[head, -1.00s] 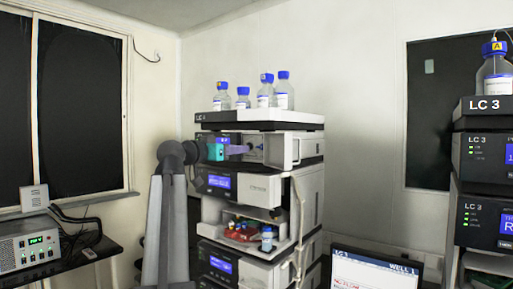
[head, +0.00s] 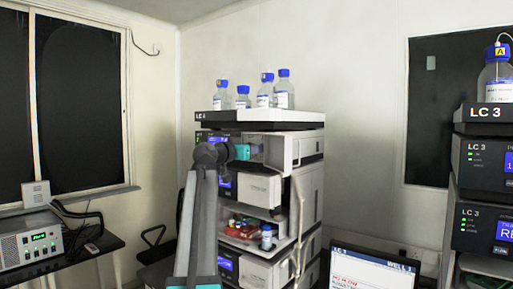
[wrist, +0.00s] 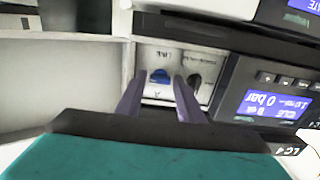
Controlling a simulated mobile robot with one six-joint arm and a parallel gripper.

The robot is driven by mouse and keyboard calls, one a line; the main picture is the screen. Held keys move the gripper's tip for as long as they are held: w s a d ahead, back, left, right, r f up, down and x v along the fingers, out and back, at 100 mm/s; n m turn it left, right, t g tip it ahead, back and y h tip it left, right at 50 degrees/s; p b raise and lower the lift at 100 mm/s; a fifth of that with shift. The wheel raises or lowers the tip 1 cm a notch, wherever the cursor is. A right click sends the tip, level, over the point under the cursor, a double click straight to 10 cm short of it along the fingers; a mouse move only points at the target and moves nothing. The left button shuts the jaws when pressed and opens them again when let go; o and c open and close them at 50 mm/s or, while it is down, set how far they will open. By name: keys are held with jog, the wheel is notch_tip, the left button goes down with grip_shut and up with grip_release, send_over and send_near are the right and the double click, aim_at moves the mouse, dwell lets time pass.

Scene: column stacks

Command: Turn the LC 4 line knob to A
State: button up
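The LC 4 stack (head: 262,119) stands in the middle of the head view. In the wrist view a light panel (wrist: 151,56) carries a blue knob (wrist: 160,76) and a dark knob (wrist: 194,81). The print by the blue knob looks like "LINE", with an "A" below it, and appears turned over. Which way the blue knob points is unclear. My gripper (wrist: 160,82) is open, its purple fingers on either side of the blue knob in the picture; contact cannot be told. In the head view my teal gripper body (head: 242,152) is at the stack's upper bay, its fingers hard to make out.
A lit display module (wrist: 264,104) sits right of the knobs in the wrist view. Several blue-capped bottles (head: 265,90) stand on top of the stack. The LC 3 stack (head: 484,150) is at the right, a laptop screen (head: 371,270) at the lower right.

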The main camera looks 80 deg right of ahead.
jog(key=c, duration=0.8)
jog(key=shift+n+b, duration=0.3)
jog(key=shift+n, duration=0.1)
jog(key=shift+f+n+b, duration=0.1)
jog(key=shift+n+b, duration=0.5)
jog(key=shift+n, duration=0.6)
jog(key=n, duration=0.4)
jog(key=shift+b, duration=0.35)
jog(key=n, duration=0.5)
jog(key=shift+p, duration=0.35)
jog(key=n+p, duration=0.2)
jog(key=n, duration=0.3)
jog(key=shift+n, duration=0.4)
